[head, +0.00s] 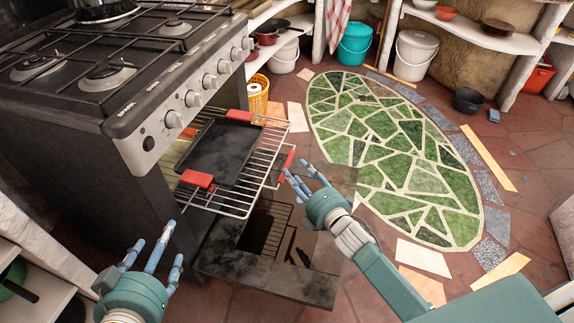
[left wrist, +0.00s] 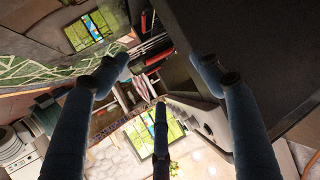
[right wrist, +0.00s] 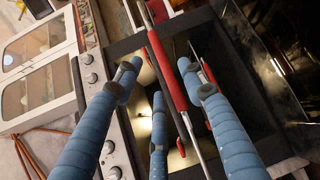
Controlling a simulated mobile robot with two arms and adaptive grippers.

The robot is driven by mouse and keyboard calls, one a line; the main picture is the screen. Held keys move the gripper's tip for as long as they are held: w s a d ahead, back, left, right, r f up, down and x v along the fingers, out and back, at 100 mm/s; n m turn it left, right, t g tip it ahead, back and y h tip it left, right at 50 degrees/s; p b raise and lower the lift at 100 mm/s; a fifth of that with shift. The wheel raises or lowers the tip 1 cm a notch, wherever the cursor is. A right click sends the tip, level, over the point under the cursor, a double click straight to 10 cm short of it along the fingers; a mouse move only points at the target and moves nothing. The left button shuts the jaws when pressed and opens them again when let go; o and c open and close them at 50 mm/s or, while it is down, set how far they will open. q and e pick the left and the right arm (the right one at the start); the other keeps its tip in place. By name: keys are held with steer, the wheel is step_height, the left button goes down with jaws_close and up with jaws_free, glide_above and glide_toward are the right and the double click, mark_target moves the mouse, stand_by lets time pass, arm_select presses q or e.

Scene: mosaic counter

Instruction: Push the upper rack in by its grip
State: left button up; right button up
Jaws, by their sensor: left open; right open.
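The oven's upper wire rack (head: 228,207) is slid out from the stove (head: 75,165) above the lowered oven door (head: 265,282). A red grip (head: 286,161) sits on its front bar. A dark tray (head: 215,150) with two red handles (head: 197,179) lies on the rack. My right gripper (head: 300,178) is open just in front of the front grip, apart from it as far as I can tell. The right wrist view shows a red grip (right wrist: 168,75) between its spread fingers. My left gripper (head: 160,245) is open and empty beside the stove's near side.
A row of knobs (head: 194,99) runs along the stove front. A green mosaic patch (head: 390,145) covers the open floor to the right. A yellow basket (head: 257,95) and a white bucket (head: 283,55) stand beyond the stove. Shelves line the back.

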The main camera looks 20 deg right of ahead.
mark_target(289, 164)
steer(key=b+x, duration=0.1)
steer(key=x, duration=0.5)
steer(key=shift+w+f+b, duration=0.1)
steer(key=shift+w+b, duration=0.05)
steer(key=shift+b, duration=0.25)
steer(key=shift+w+a, duration=0.1)
steer(key=shift+w, duration=0.1)
arm_select(q)
steer(key=w+d+r+t+h, duration=0.1)
steer(key=r+t, duration=0.4)
steer(key=r, duration=0.6)
steer(key=shift+w+d+h, duration=0.3)
steer(key=shift+w+d, duration=0.35)
steer(key=shift+w, duration=0.4)
arm_select(e)
steer(key=shift+c, duration=0.5)
jaws_close()
